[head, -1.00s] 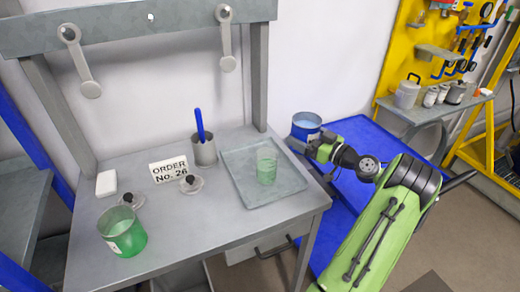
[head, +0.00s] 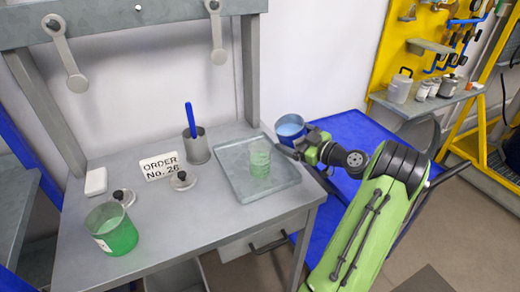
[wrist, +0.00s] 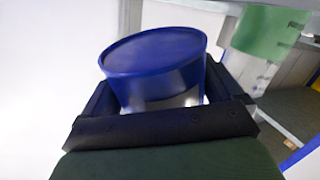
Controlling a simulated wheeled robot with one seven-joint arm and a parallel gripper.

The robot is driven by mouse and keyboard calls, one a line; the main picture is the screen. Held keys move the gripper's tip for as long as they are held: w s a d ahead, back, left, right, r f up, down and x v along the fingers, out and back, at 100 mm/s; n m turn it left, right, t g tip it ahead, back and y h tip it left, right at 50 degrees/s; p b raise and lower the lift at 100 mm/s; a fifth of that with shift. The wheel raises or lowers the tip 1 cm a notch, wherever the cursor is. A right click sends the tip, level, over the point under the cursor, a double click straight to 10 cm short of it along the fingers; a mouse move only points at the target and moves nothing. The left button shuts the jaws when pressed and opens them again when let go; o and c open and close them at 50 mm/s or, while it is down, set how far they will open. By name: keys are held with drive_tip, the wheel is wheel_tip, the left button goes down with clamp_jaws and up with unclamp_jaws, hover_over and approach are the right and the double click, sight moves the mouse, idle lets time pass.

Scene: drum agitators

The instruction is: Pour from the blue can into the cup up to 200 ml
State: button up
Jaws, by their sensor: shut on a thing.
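The blue can (head: 291,128) is held by my gripper (head: 300,148) beside the right edge of the workbench. In the head view it tilts slightly toward the bench, and light blue shows inside its rim. In the wrist view the can (wrist: 157,62) sits between the dark jaws of my gripper (wrist: 170,103). The clear cup (head: 260,158) stands upright on the grey tray (head: 232,181), left of the can and apart from it. Its lower part looks green; its marks are too small to read. A blurred green cup-like thing (wrist: 268,35) shows at upper right in the wrist view.
A green can (head: 112,230) stands at the bench's front left. A blue surface (head: 350,150) lies right of the bench.

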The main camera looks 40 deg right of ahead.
sight(278, 122)
drive_tip(key=shift+w+a+n, duration=0.1)
drive_tip(key=shift+a+n, duration=0.15)
drive_tip(key=shift+n, duration=0.05)
drive_tip(key=shift+a+f+n, duration=0.2)
drive_tip(key=shift+a+n, duration=0.05)
drive_tip(key=shift+n, duration=0.25)
idle(0.9)
drive_tip(key=shift+r, duration=0.1)
drive_tip(key=shift+a+r, duration=0.1)
drive_tip(key=shift+r, duration=0.2)
drive_tip(key=shift+n+g+h, duration=0.3)
drive_tip(key=shift+n+g, duration=0.1)
drive_tip(key=shift+n, duration=0.3)
drive_tip(key=shift+w+a+r+p, duration=0.1)
drive_tip(key=shift+a+r+p, duration=0.1)
drive_tip(key=shift+r+p, duration=0.95)
drive_tip(key=shift+w+a+r+p, duration=0.1)
drive_tip(key=shift+a+r+p, duration=0.1)
drive_tip(key=shift+r+p, duration=0.9)
drive_tip(key=shift+r, duration=0.2)
drive_tip(key=shift+a+r+n+p, duration=0.15)
drive_tip(key=shift+r+n+p, duration=0.2)
drive_tip(key=shift+n+p, duration=0.2)
idle(1.1)
drive_tip(key=shift+f, duration=0.1)
